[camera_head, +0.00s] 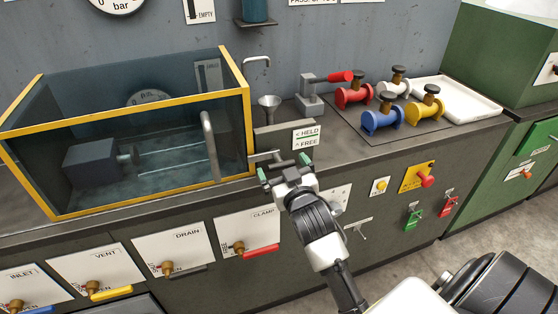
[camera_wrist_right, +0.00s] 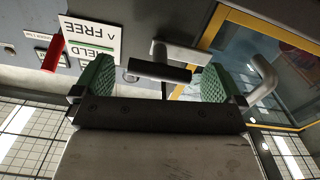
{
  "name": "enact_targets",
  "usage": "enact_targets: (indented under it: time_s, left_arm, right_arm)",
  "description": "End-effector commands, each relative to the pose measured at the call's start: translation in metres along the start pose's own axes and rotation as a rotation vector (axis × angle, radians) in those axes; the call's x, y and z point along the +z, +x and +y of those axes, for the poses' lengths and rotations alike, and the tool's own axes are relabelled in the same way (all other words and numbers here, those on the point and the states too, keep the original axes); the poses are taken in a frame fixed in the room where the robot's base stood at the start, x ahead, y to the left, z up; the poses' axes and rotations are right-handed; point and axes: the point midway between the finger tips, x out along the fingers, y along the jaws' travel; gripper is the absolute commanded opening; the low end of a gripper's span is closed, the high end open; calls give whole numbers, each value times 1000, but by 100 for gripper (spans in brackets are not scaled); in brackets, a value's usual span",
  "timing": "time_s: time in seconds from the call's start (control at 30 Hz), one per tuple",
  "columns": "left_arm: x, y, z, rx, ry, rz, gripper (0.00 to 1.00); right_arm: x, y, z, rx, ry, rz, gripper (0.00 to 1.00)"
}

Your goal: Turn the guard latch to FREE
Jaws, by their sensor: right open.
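The guard latch (camera_head: 263,156) is a small grey bar at the front right corner of the yellow-framed glass guard (camera_head: 248,120). It lies roughly level along the bench edge. A sign (camera_head: 306,136) above it marks HELD to the left and FREE upward. My right gripper (camera_head: 284,167) is open at the latch, with green finger pads. In the right wrist view, the latch's black grip (camera_wrist_right: 160,72) shows between the spread pads of the right gripper (camera_wrist_right: 155,82). Gaps show at both sides of the grip. My left gripper is out of view.
Labelled valve levers, including CLAMP (camera_head: 260,250), line the cabinet front below.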

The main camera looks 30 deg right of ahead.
Motion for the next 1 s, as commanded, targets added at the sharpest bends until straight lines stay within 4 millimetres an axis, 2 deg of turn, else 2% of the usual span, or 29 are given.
enact_targets:
  time_s: [0.1,0.2,0.53,0.9,1.0]
  left_arm:
    - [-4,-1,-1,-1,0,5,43]
    - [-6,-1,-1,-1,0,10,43]
    - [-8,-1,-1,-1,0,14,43]
    - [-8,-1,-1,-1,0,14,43]
    - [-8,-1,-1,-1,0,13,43]
  right_arm:
    - [0,16,0,0,0,1,100]
    - [0,24,0,0,0,1,100]
    - [0,27,0,-1,1,0,100]
    - [0,27,0,-1,1,0,45]
    - [0,28,0,-1,2,0,44]
